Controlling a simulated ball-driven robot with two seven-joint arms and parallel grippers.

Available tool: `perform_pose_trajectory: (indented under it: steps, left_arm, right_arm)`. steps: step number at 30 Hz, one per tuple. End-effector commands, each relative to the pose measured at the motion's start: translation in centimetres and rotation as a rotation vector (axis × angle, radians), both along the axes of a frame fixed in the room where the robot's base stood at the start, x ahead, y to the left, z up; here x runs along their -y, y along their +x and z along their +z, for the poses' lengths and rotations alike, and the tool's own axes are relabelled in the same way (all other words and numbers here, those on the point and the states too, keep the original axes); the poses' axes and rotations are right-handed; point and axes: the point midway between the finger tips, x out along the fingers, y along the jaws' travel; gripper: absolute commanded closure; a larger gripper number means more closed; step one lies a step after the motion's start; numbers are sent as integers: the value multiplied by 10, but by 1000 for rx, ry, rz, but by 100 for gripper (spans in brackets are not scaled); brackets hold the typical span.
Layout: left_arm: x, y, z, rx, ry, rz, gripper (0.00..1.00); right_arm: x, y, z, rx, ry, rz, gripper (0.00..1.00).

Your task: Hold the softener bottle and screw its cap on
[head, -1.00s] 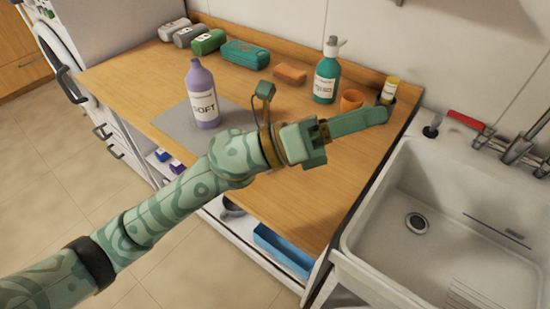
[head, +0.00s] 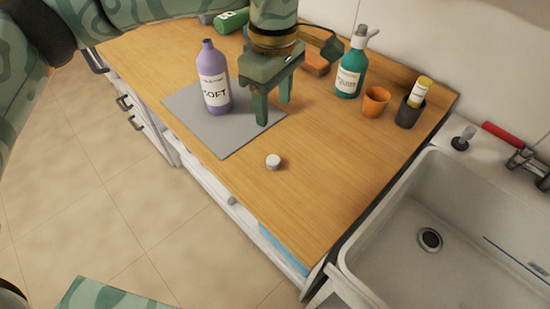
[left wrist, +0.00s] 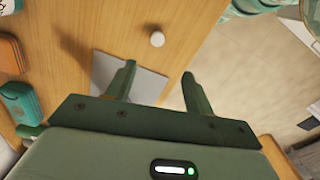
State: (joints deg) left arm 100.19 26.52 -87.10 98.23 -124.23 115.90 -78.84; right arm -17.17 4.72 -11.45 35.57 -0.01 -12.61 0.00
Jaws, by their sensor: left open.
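The softener bottle (head: 214,88) is purple with a white SOFT label. It stands upright on the grey mat (head: 226,138) in the head view, and its neck shows no cap. A small white cap (head: 273,161) lies on the bare wood in front of the mat. It also shows in the left wrist view (left wrist: 157,39). My left gripper (head: 273,107) points down with its fingers apart and empty, right of the bottle and behind the cap. Its open fingers show in the left wrist view (left wrist: 158,80). My right gripper is not in view.
A teal pump bottle (head: 351,70), an orange cup (head: 375,102) and a dark cup (head: 408,112) with a yellow-capped item stand at the right. An orange block (head: 317,64) lies behind my gripper. The sink (head: 440,205) is at the right.

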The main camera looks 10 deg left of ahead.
Motion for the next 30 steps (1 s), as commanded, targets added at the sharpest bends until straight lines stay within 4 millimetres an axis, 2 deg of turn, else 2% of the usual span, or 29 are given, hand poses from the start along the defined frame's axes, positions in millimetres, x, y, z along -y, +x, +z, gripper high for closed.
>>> perform_pose_trajectory:
  steps: [4,7,15,21,25,30]
  left_arm:
    - [1,0,-1,-1,-2,-1,47]
    - [1,0,-11,-3,-3,-1,47]
    - [1,-1,-69,-8,-4,-1,47]
    - [1,0,-102,-4,-5,-1,47]
    - [1,0,-111,-2,-5,-1,47]
    - [1,0,-111,-1,-5,-1,47]
  right_arm:
    - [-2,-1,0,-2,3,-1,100]
    - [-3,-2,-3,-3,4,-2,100]
    - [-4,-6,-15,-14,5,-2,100]
    - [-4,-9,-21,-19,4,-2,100]
    - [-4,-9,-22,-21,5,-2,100]
    - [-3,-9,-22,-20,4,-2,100]
